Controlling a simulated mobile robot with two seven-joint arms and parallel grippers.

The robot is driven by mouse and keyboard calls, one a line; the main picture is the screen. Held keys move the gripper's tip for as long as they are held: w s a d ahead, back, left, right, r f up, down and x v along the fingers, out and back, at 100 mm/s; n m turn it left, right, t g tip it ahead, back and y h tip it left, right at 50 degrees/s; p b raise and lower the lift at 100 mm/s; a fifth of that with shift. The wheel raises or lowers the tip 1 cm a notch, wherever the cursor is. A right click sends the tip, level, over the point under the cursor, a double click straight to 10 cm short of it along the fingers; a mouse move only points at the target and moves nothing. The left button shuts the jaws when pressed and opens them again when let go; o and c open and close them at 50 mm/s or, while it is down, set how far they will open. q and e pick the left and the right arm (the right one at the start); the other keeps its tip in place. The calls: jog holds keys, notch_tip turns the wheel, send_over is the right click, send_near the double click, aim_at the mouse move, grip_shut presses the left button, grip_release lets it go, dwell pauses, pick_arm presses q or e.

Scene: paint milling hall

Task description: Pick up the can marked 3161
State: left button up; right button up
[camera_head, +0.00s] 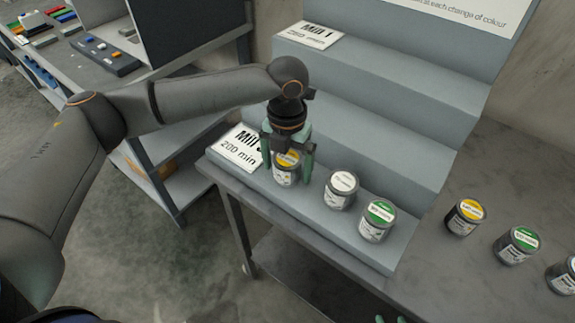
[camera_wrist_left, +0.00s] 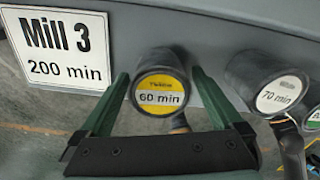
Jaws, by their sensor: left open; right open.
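Several small dark cans with coloured lids are in view; no marking 3161 is readable on any. A yellow-lidded can (camera_head: 288,176) stands on the lowest grey step; in the left wrist view its lid (camera_wrist_left: 161,94) reads "60 min". My left gripper (camera_head: 287,170) points down over it, open, one green finger on each side. Whether the fingers touch it, I cannot tell. To its right stand a white-lidded can (camera_head: 341,190), reading "70 min" in the left wrist view (camera_wrist_left: 280,95), and a green-lidded can (camera_head: 378,221). My right gripper (camera_head: 390,319) barely shows at the bottom edge, its fingertips green.
On the grey bench (camera_head: 450,270) to the right stand a yellow-lidded can (camera_head: 465,217), a green-lidded can (camera_head: 516,246) and a third can (camera_head: 562,276), cut off. A "Mill 3, 200 min" sign (camera_wrist_left: 55,47) lies left of the step's cans. Higher steps rise behind.

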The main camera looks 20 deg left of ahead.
pick_arm(q)
jog(key=shift+f, duration=0.15)
jog(key=c, duration=1.5)
